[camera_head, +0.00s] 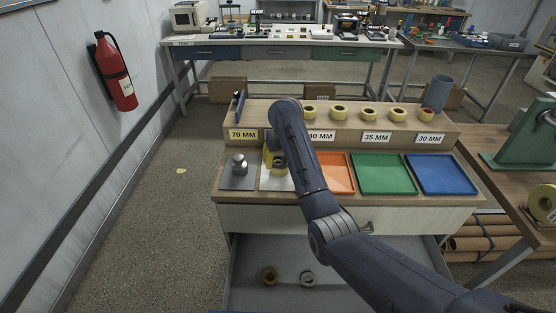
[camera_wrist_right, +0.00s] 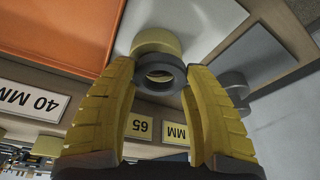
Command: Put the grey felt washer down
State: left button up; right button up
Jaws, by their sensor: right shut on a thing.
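The grey felt washer (camera_wrist_right: 178,73) is a dark grey ring in the right wrist view. My right gripper (camera_wrist_right: 158,68) is shut on it, with a yellow finger on each side. A pale yellow roll (camera_wrist_right: 157,38) stands on the white plate (camera_wrist_right: 200,22) right beyond the washer. I cannot tell whether washer and roll touch. In the head view my right gripper (camera_head: 277,158) is over the white plate (camera_head: 268,184), and my arm hides part of it. My left gripper is not in view.
A metal weight (camera_head: 239,164) stands on the grey plate (camera_head: 237,183) at left. Orange (camera_head: 338,174), green (camera_head: 383,174) and blue (camera_head: 442,175) trays lie to the right. Several rolls stand on the raised shelf (camera_head: 430,133) behind. Two rings lie in the lower drawer (camera_head: 340,260).

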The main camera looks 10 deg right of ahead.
aim_at(280, 164)
jog(key=shift+f, duration=0.5)
jog(key=o, duration=0.8)
jog(key=shift+o, duration=0.2)
jog(key=shift+r, duration=0.35)
jog(key=v, duration=0.6)
jog(key=shift+a, duration=0.1)
jog(key=shift+v, duration=0.85)
jog(key=shift+o, duration=0.4)
